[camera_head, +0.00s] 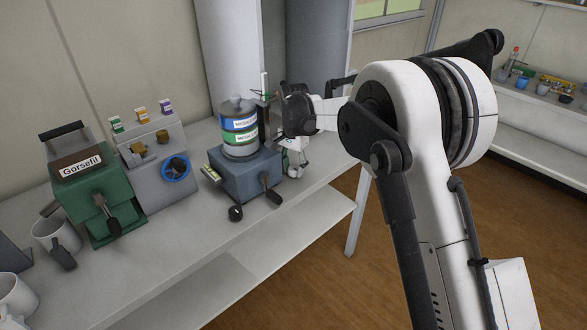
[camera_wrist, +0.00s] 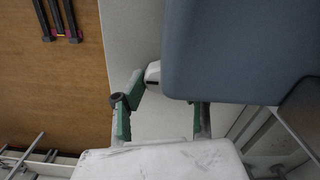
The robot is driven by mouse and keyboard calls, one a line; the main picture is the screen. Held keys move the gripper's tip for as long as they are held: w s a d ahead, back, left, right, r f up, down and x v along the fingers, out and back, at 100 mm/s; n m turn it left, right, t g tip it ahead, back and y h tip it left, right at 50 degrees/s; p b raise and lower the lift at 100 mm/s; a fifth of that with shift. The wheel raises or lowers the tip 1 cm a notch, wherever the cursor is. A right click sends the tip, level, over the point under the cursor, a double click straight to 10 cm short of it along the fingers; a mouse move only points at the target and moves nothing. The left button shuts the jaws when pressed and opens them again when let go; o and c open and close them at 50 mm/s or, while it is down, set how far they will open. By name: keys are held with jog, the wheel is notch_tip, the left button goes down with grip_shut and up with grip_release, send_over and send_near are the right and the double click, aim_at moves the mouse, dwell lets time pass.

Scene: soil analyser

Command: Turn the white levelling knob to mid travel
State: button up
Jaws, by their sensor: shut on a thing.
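The soil analyser (camera_head: 240,178) is a blue-grey box bearing a stacked blue and green banded cylinder. Its blue-grey body (camera_wrist: 240,50) fills the upper right of the wrist view. The white levelling knob (camera_wrist: 153,74) shows as a small white rounded piece with a dark mark, beside the body's edge and at the left finger's tip. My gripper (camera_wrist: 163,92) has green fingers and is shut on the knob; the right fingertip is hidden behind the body. In the head view, my gripper (camera_head: 294,160) is at the analyser's right side, where the knob cannot be made out.
Left of the analyser stand a grey unit with a blue ring dial (camera_head: 175,168) and a green Gorsefil machine (camera_head: 92,190). Mugs (camera_head: 57,236) stand farther left. The bench front (camera_head: 190,262) is mostly clear.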

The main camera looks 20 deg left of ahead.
aim_at(294, 168)
jog(key=o, duration=1.1)
notch_tip(294, 168, up, 12)
jog(key=shift+r, duration=0.1)
jog(key=shift+d, duration=0.1)
